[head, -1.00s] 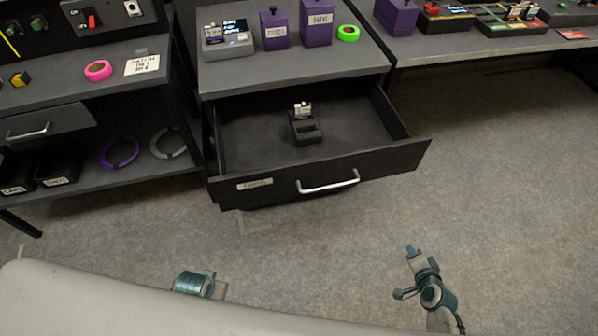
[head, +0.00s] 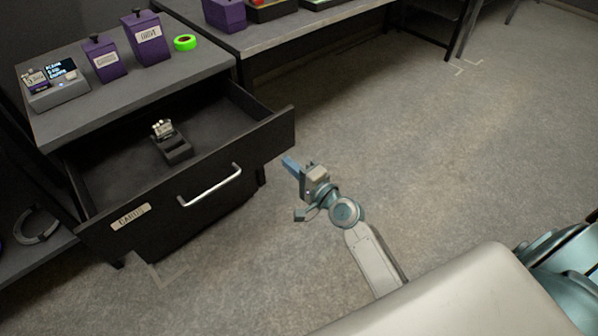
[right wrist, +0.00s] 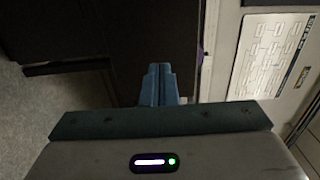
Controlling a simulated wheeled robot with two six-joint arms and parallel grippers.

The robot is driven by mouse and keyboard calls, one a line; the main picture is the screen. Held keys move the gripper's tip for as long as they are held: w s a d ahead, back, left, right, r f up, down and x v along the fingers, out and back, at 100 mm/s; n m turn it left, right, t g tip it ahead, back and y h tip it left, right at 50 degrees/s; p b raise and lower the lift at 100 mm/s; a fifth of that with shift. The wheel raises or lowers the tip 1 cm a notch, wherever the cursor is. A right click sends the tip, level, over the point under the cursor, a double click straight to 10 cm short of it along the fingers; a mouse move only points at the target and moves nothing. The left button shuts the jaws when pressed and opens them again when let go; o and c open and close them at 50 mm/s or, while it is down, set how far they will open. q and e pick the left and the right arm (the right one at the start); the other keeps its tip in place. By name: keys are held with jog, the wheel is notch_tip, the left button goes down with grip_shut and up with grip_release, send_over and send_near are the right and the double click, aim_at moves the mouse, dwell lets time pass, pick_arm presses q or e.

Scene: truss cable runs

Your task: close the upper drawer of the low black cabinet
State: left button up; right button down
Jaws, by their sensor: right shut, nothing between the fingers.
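The upper drawer (head: 165,233) of the low black cabinet (head: 140,95) stands pulled far out in the head view. It has a silver bar handle (head: 210,186) and a label on its front. A small dark holder (head: 174,146) with a pale item lies inside. My right gripper (head: 289,162) is shut and empty, close to the drawer front's right end; whether it touches cannot be told. In the right wrist view its blue fingers (right wrist: 160,84) are together in front of a dark surface. My left gripper is not in view.
On the cabinet top are a small display device (head: 54,85), two purple boxes (head: 104,60) and a green tape ring (head: 185,42). A long table (head: 290,30) stands behind. The carpet floor (head: 420,150) to the right is clear.

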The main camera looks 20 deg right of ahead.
aim_at(264, 143)
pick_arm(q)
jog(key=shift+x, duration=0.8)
pick_arm(e)
jog(key=x, duration=0.8)
jog(key=shift+w+f, duration=0.1)
